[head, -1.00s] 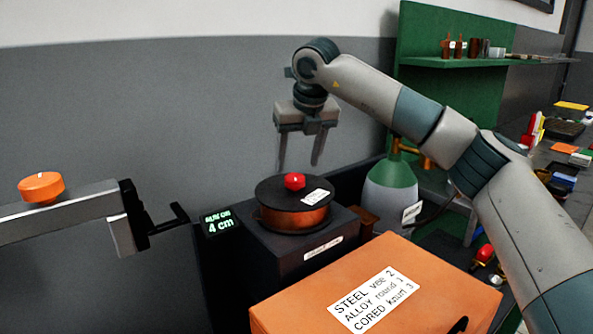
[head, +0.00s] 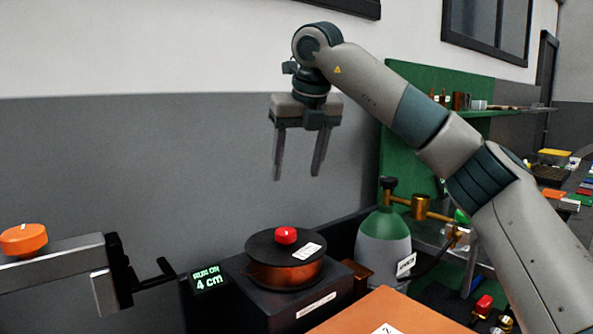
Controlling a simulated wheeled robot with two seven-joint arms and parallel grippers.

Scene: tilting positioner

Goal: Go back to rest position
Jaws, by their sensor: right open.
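My right gripper (head: 298,172) hangs with its fingers pointing down and spread apart, empty. It is in the air above the black-topped copper wire spool (head: 285,272), clear of it. The spool has a red knob (head: 286,236) on top and a white label, and it sits on a dark box (head: 310,298). My right arm reaches in from the lower right. My left gripper is not in the head view.
A small display (head: 208,279) reads 4 cm beside the spool. A grey arm with an orange knob (head: 23,239) stands at left. A green-topped gas cylinder (head: 384,238) stands right of the spool. An orange box (head: 385,312) is in front.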

